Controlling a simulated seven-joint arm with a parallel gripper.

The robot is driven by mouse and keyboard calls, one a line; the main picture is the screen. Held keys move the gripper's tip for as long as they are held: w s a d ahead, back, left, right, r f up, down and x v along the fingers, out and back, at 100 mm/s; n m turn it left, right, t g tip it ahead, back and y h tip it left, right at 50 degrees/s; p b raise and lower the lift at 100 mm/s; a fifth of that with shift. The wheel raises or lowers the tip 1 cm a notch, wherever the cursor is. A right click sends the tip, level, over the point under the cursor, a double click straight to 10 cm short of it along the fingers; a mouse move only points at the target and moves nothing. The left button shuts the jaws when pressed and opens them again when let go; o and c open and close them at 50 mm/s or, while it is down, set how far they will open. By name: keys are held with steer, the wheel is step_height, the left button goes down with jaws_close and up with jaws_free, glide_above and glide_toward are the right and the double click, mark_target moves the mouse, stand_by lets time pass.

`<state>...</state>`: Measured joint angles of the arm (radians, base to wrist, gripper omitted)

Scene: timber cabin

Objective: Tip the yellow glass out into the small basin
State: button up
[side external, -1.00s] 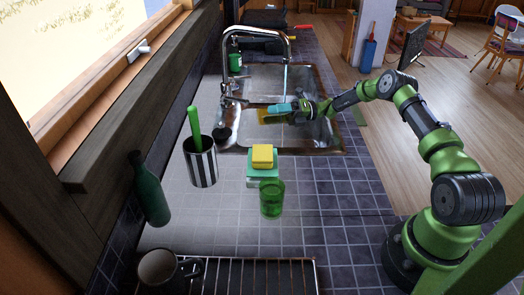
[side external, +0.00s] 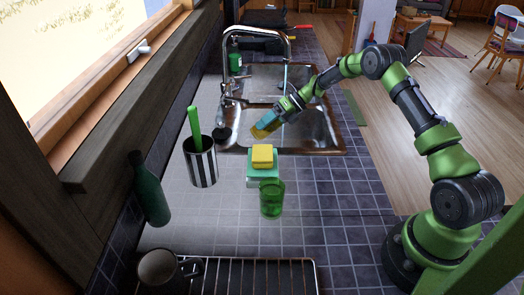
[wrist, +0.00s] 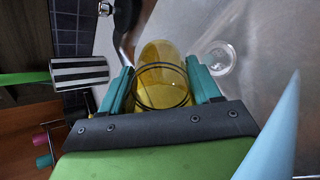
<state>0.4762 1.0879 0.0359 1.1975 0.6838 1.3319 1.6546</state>
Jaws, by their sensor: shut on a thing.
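My gripper (side external: 272,121) is shut on the yellow glass (side external: 261,132), which is tilted, its far end pointing down and left. In the side view it appears over the front left part of the nearer sink basin (side external: 315,130); its exact height is unclear. The wrist view shows the yellow glass (wrist: 158,62) between both teal fingers (wrist: 160,86), with dark rings around it. A round drain (wrist: 218,60) shows beside it. A farther basin (side external: 262,78) lies behind the nearer one. I cannot tell whether the glass holds anything.
The faucet (side external: 254,32) arches over the sink with a thin blue stream (side external: 285,76). A striped cup (side external: 201,165), a yellow block on a teal one (side external: 262,155), a green glass (side external: 271,200) and a green bottle (side external: 150,190) stand on the near counter.

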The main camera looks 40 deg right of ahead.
mark_target(254, 127)
steer(key=g+h, duration=0.1)
steer(key=f+h, duration=0.1)
steer(key=h, duration=0.1)
steer(key=shift+w+a+f+g, duration=0.15)
steer(key=shift+a+g, duration=0.2)
steer(key=shift+g, duration=0.05)
steer(key=a+h, duration=0.1)
steer(key=w+a+f+g+h, duration=0.1)
steer(key=h, duration=0.1)
steer(key=shift+w+a+f+g, duration=0.1)
steer(key=shift+f+g, duration=0.1)
steer(key=shift+g, duration=0.1)
steer(key=shift+w+a+r+g+h, duration=0.2)
steer(key=shift+a+r+g+h, duration=0.1)
steer(key=shift+r+h, duration=0.25)
steer(key=shift+w+a+r+g+h, duration=0.2)
steer(key=shift+a+r+h, duration=0.15)
steer(key=shift+h, duration=0.2)
steer(key=shift+w+a+r+g+h+p, duration=0.1)
steer(key=shift+a+r+g+h+p, duration=0.1)
steer(key=shift+r+h, duration=0.15)
steer(key=shift+a+r+g+h+p, duration=0.1)
steer(key=shift+r+g+h, duration=0.15)
steer(key=shift+r, duration=0.2)
